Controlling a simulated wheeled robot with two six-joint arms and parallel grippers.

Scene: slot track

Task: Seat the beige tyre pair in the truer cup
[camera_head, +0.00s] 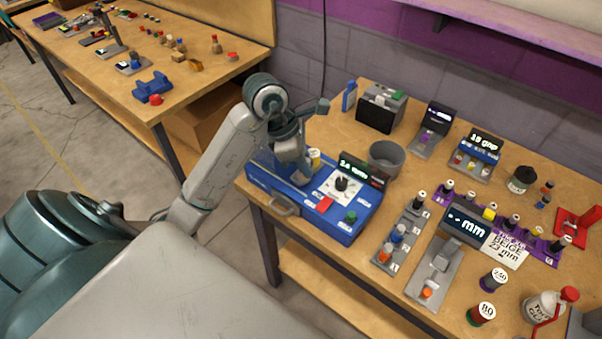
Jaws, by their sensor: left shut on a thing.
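The blue truer (345,232) stands at the front left of the right bench, with a lit display (362,168), a white plate (330,193) carrying a dark round part, a red button and a green knob. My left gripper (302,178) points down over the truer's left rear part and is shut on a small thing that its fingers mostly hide. I cannot make out this thing's colour, or whether it touches the truer. The truer's cup is not clear to see from here. A white card (508,249) reads BEIGE 23 mm. My right gripper is not in view.
A grey bin (385,159) stands right behind the truer. A grey rack (402,243) with small coloured parts and a gauge with an mm display (466,224) stand to its right. Another bench (190,75) is at the upper left.

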